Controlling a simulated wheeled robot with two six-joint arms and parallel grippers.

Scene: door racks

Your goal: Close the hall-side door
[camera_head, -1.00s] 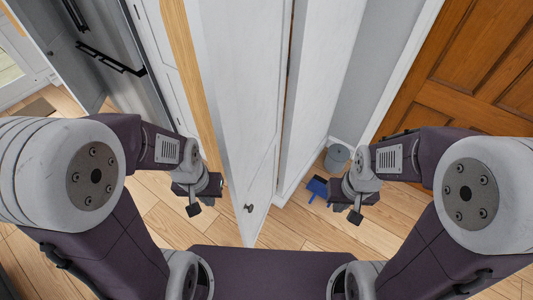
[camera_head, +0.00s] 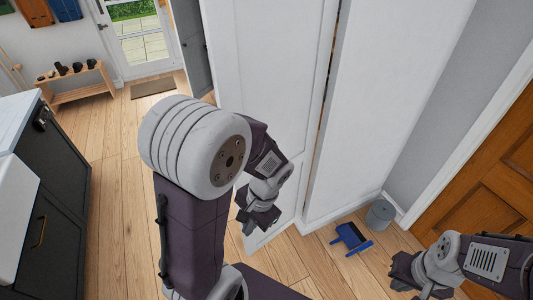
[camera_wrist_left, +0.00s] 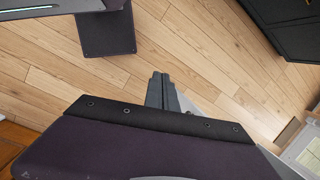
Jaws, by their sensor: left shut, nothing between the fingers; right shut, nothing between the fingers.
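The white panelled door (camera_head: 285,70) stands in the middle of the head view. Its right edge runs beside a white wall, and its lower left part is hidden behind my left arm. No knob shows on it now. My left gripper (camera_head: 249,227) is shut and empty, in front of the door's lower part; I cannot tell whether it touches. In the left wrist view its closed fingers (camera_wrist_left: 160,90) lie over the wooden floor. My right gripper (camera_head: 420,292) is shut and empty at the lower right, apart from the door.
A grey bucket (camera_head: 380,214) and a blue dustpan (camera_head: 351,238) sit by the white wall. A brown door (camera_head: 490,180) is at right. Dark cabinets (camera_head: 45,220) stand at left. A shoe rack (camera_head: 76,83) and glazed door (camera_head: 137,40) are at the back. Floor at left is clear.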

